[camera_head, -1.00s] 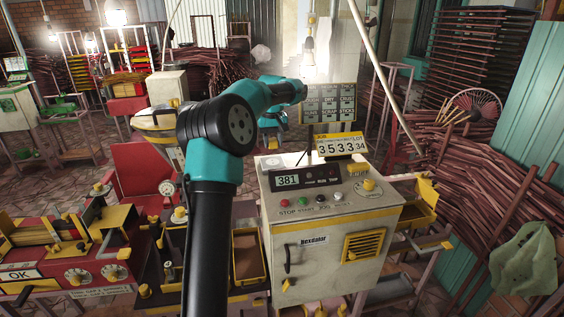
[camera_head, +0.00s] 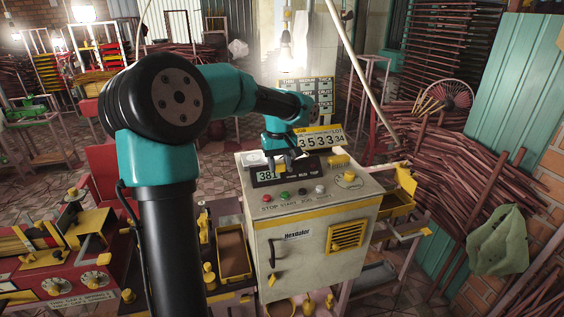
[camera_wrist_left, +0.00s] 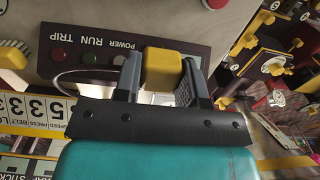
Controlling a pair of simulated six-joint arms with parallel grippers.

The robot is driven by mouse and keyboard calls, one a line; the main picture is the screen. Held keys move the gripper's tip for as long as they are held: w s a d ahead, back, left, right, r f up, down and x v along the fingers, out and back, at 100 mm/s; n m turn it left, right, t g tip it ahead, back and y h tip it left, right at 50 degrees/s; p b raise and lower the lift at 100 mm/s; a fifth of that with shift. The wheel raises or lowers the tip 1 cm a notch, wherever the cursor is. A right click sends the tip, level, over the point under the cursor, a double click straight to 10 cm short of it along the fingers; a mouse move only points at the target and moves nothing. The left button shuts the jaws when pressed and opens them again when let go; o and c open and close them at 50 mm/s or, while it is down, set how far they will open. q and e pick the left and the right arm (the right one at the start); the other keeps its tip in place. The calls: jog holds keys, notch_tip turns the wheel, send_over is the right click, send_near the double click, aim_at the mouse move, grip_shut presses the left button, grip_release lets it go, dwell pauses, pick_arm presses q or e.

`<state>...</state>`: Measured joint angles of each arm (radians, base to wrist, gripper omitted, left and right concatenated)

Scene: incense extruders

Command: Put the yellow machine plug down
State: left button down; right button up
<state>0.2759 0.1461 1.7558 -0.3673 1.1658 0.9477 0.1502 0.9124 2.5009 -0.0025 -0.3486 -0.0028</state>
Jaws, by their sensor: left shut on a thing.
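Behind the plug is the dark panel (camera_wrist_left: 92,46) marked POWER, RUN and TRIP. I cannot tell whether the plug touches the cabinet. My right gripper is in neither view.
A yellow brush (camera_head: 339,160) lies on the cabinet's back right, and a number sign (camera_head: 320,138) stands behind. A yellow-edged tray (camera_head: 233,252) is on the left, another yellow tray (camera_head: 398,200) on the right.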

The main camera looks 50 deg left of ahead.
pick_arm(q)
jog(key=w+a, duration=0.3)
jog(key=a, duration=0.1)
jog(key=w+a+f, duration=0.1)
jog(key=w+a, duration=0.6)
jog(key=shift+w+a+f, duration=0.1)
jog(key=shift+a+f, duration=0.1)
jog(key=shift+a, duration=0.1)
jog(key=shift+w+a, duration=0.1)
jog(key=shift+w+a, duration=0.15)
jog(key=shift+a, duration=0.05)
jog(key=shift+f, duration=1.8)
jog(key=shift+f, duration=0.6)
jog(key=c, duration=0.7)
grip_release()
